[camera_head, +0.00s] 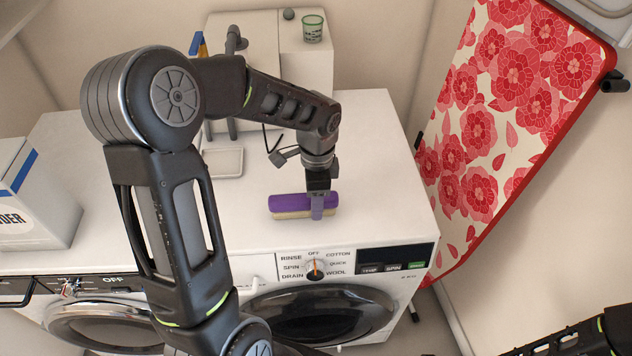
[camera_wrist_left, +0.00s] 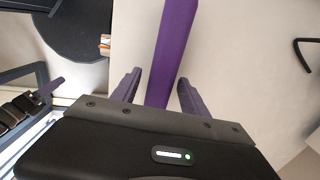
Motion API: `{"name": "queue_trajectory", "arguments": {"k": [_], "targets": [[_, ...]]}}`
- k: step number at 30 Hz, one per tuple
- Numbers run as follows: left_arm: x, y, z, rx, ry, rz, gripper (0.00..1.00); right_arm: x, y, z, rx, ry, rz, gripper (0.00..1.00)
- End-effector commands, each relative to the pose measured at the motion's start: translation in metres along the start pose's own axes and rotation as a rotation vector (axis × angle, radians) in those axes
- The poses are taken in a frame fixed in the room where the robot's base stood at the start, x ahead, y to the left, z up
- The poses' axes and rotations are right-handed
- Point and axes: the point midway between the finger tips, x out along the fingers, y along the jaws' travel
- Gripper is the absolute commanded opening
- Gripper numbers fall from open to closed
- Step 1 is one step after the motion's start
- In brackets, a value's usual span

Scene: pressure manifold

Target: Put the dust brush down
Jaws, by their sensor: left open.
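The dust brush (camera_head: 288,203) has a purple body above a pale bristle strip. It lies bristles down on the white washer top (camera_head: 372,165), just behind the front edge above the dial. My left gripper (camera_head: 317,207) points down at the brush's right part. In the left wrist view the purple brush (camera_wrist_left: 173,50) runs between the two purple fingers of my left gripper (camera_wrist_left: 158,80). The fingers stand apart, with a visible gap on each side of it. My right gripper is not in view; only part of a dark arm shows at the bottom right.
A small tray (camera_head: 224,162) lies left of the brush. A powder box (camera_head: 35,205) stands at the far left, and a green-marked cup (camera_head: 313,28) on a white unit at the back. A floral ironing board (camera_head: 500,110) leans at right. The top right of the brush is clear.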

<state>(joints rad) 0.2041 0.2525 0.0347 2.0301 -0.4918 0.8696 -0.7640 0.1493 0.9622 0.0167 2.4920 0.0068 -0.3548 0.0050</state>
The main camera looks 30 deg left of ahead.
Motion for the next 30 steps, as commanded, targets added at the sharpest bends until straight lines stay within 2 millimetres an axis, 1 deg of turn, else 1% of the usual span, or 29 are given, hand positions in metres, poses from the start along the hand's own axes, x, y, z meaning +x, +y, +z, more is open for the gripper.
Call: {"name": "queue_trajectory", "arguments": {"k": [5,15,18,23,30], "targets": [[-0.022,-0.002,-0.001,-0.002,0.003,-0.006,0.52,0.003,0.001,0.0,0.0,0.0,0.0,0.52],[-0.092,-0.001,-0.001,0.0,0.004,-0.006,0.52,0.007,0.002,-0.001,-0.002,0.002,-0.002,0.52],[-0.106,-0.001,-0.001,0.0,0.002,-0.004,0.52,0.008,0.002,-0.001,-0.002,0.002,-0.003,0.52],[-0.118,0.0,0.0,0.0,0.002,-0.002,0.52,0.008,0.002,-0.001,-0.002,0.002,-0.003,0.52],[-0.119,0.0,0.0,0.0,0.001,-0.001,0.52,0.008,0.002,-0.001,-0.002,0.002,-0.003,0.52]]}}
